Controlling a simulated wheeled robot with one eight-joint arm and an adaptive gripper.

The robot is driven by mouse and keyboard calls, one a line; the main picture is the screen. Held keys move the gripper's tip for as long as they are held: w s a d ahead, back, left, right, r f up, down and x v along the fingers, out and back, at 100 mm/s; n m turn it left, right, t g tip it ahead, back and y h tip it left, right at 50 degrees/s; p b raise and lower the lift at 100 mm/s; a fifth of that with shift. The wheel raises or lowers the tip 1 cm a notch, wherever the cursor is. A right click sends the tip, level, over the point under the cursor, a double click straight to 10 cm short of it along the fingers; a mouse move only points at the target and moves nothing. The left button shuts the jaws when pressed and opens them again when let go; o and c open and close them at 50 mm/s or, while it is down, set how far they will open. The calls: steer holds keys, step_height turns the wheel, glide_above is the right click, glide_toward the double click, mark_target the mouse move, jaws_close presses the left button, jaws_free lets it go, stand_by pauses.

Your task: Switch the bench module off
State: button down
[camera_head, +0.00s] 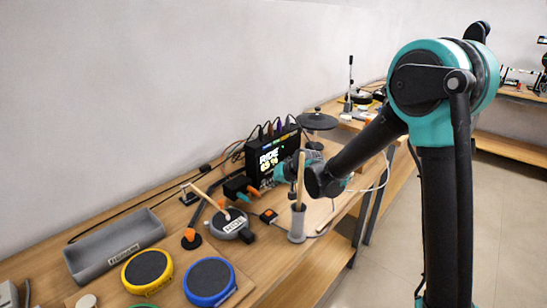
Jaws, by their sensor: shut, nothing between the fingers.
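The bench module (262,158) is a black box on the bench near the wall. Its lit screen shows "RIDE" and a yellow-white readout below. Several cables plug into its top. My gripper (279,174) is at the lower right front of the module, at the end of my teal and black arm. It is small in view and partly hidden by a drumstick and my arm; it is shut and holds nothing. I cannot tell whether it touches the module. The part of the module's front behind it is hidden, and no switch can be made out.
A stick holder (297,226) with upright drumsticks stands just in front of my arm. A grey pad (232,225) with a stick across it, yellow (147,270) and blue (210,281) pads and a grey tray (115,246) lie left. A dark cymbal pad (316,121) stands behind.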

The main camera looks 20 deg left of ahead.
steer(key=shift+w+a, duration=0.15)
steer(key=shift+a, duration=0.2)
stand_by(0.5)
steer(key=shift+s+d, duration=0.35)
steer(key=shift+d, duration=0.45)
steer(key=shift+s+d, duration=0.4)
steer(key=shift+d, duration=0.55)
steer(key=shift+s+d, duration=0.35)
steer(key=shift+d, duration=0.55)
steer(key=shift+s+d, duration=0.4)
steer(key=shift+d, duration=0.55)
